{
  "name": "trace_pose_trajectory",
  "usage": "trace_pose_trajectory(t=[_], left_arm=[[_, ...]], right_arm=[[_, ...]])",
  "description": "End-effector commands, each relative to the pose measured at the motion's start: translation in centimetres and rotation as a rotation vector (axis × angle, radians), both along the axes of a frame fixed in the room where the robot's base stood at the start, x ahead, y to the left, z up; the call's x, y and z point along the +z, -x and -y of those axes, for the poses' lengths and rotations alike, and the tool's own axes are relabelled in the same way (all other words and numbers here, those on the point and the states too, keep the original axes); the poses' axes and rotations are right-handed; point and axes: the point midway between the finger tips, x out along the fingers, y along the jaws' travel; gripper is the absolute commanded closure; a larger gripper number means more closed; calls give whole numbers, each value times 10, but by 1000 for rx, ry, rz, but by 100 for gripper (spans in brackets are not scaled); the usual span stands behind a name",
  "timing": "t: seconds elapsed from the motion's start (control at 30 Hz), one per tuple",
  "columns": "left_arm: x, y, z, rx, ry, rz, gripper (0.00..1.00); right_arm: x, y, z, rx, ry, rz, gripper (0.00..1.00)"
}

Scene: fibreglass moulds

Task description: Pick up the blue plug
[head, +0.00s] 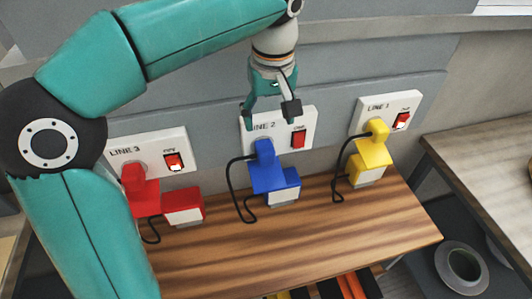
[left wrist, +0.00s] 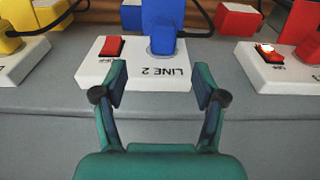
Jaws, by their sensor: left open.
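The blue plug (head: 268,168) is in the socket of the white LINE 2 panel (head: 308,124), with a black cord hanging from it. A blue block with a pale label (head: 282,192) is just below it. My left gripper (head: 270,112) is open and empty in front of the panel's upper part, above the plug. In the left wrist view the blue plug (left wrist: 162,24) stands beyond the open fingertips (left wrist: 160,82), apart from them, and the panel's LINE 2 lettering shows upside down. My right gripper is not in view.
A red plug (head: 138,184) is at the LINE 3 panel (head: 150,146) and a yellow plug (head: 374,150) at the LINE 1 panel (head: 388,104). A wooden shelf (head: 330,228) lies below. Red switches sit on the panels. A grey roll (head: 464,268) is at lower right.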

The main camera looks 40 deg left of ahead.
Motion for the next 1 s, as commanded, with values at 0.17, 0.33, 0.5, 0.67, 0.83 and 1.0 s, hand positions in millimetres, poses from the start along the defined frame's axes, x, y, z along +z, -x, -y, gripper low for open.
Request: trace_pose_trajectory(t=[0.17, 0.33, 0.5, 0.67, 0.83, 1.0], left_arm=[[-39, -1, -6, 6, -1, -4, 29], [-56, -2, -9, 8, -1, -1, 29], [-65, -2, -11, 9, 0, -2, 29], [-85, -2, -16, 10, -2, -5, 29], [-106, -4, -19, 9, 0, -3, 29], [-111, -5, -19, 10, 0, 0, 29]], right_arm=[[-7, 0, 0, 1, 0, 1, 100], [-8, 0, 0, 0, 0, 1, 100], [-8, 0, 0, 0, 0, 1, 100], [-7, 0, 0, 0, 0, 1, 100], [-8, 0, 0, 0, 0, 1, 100], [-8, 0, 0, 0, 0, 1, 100]])
